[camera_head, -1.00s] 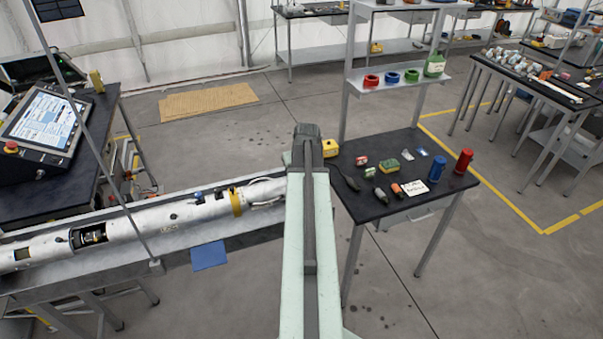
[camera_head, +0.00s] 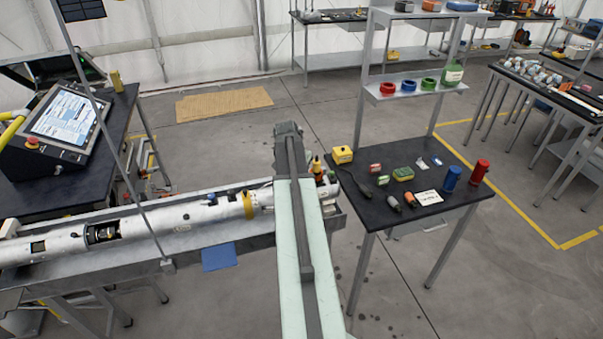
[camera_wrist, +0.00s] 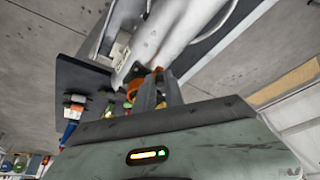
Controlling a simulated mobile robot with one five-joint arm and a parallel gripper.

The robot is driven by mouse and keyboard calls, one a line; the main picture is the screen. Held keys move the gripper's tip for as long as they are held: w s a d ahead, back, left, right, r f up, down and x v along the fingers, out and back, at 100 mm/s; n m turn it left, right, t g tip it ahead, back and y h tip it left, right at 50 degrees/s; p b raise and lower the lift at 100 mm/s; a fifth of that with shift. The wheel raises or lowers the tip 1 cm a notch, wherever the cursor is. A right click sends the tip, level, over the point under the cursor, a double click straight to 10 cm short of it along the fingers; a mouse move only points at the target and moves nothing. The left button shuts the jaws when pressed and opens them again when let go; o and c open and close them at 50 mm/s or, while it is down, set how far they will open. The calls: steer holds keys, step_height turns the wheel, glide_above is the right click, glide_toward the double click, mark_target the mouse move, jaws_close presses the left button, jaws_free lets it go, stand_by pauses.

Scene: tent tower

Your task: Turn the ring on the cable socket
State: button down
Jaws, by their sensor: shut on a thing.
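The long white cylinder (camera_head: 180,219) lies in a grey trough, and its right end shows just past my arm. In the wrist view its white body (camera_wrist: 175,30) fills the top middle. An orange ring (camera_wrist: 134,90) sits by the cylinder's end there, right at the fingertips. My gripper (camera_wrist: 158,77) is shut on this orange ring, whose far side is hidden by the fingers. In the head view a small orange and dark part (camera_head: 316,167) stands up at the cylinder's end, right of my arm. My fingers are hidden behind the arm in that view.
A dark table (camera_head: 400,205) with small parts, a blue can (camera_head: 451,178) and a red can (camera_head: 481,172) stands to the right. A thin grey post (camera_head: 130,195) crosses in front of the trough. A console (camera_head: 62,125) stands at left.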

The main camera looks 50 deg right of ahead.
steer(key=shift+w+d+m, duration=0.1)
steer(key=shift+m, duration=0.2)
steer(key=c, duration=1.4)
jaws_free()
steer(key=shift+c, duration=0.2)
steer(key=p+v, duration=0.7)
steer(key=shift+r, duration=0.35)
